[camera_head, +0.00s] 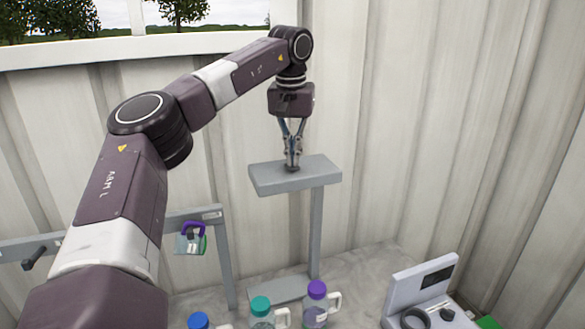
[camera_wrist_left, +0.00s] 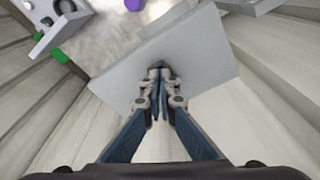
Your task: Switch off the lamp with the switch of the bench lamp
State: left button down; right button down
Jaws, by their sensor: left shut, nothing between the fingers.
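The bench lamp (camera_head: 272,182) is a grey post on a flat base with a flat rectangular head on top. The lamp head also shows in the left wrist view (camera_wrist_left: 205,45). A small dark switch (camera_head: 292,169) sits on top of the head, mostly hidden by my fingertips. It shows in the left wrist view as a dark spot (camera_wrist_left: 160,66) just past the fingertips. My left gripper (camera_head: 292,163) points straight down, shut and empty, its tips at the switch. I cannot tell whether they touch it. Whether the lamp is lit is unclear. My right gripper is not in view.
Several bottles with blue (camera_head: 198,321), teal (camera_head: 261,304) and purple (camera_head: 317,288) caps stand in front of the lamp. A padlock-like tag (camera_head: 191,240) hangs on a grey rail at left. A light grey device (camera_head: 420,285) stands at right. A corrugated wall is close behind.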

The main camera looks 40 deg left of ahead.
pick_arm(q)
jog(key=shift+f, duration=0.35)
jog(key=shift+r, duration=0.1)
notch_tip(320, 180, up, 3)
jog(key=p, duration=0.2)
jog(key=shift+p, duration=0.3)
jog(key=shift+r, duration=2)
